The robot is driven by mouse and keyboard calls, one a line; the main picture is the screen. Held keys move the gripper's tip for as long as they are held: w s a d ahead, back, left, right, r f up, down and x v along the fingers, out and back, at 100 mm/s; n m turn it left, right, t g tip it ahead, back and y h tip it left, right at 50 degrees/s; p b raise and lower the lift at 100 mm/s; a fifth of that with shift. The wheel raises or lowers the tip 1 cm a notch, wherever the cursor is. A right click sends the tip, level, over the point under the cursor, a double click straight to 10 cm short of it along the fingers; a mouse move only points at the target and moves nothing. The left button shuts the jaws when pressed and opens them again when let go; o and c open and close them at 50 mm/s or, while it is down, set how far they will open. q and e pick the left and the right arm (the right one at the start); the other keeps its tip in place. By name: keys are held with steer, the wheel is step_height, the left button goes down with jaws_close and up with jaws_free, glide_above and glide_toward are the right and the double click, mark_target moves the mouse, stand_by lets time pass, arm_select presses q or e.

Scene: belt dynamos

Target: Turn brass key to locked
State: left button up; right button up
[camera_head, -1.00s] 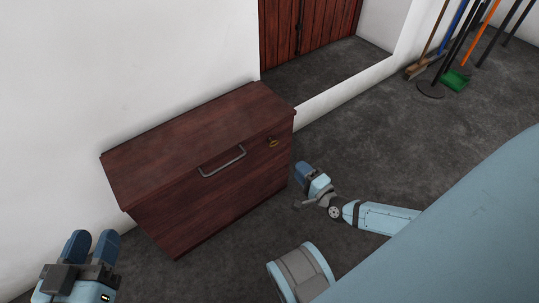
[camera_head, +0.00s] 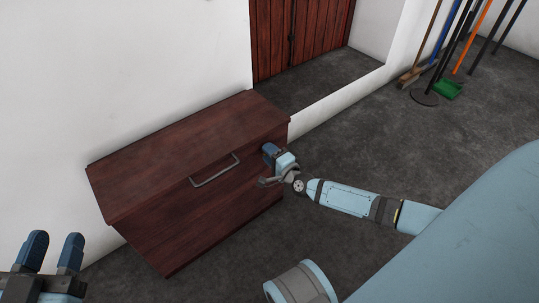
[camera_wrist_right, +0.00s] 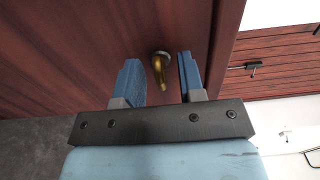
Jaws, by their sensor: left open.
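The brass key (camera_wrist_right: 159,70) sits in a round lock on the dark red wooden cabinet (camera_head: 190,150). In the right wrist view the key hangs downward, slightly tilted, between the fingers of my right gripper (camera_wrist_right: 160,80). Those fingers are apart, with gaps to the key on both sides, so the gripper is open. In the head view my right gripper (camera_head: 271,155) is at the right part of the cabinet front and hides the key. My left gripper (camera_head: 52,253) is open and empty at the lower left, away from the cabinet.
A metal handle (camera_head: 214,171) sticks out from the cabinet front, left of my right gripper. A white wall stands behind the cabinet. Brooms and a green dustpan (camera_head: 447,90) stand far at the upper right. The grey floor (camera_head: 400,140) between is clear.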

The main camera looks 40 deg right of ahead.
jaws_close()
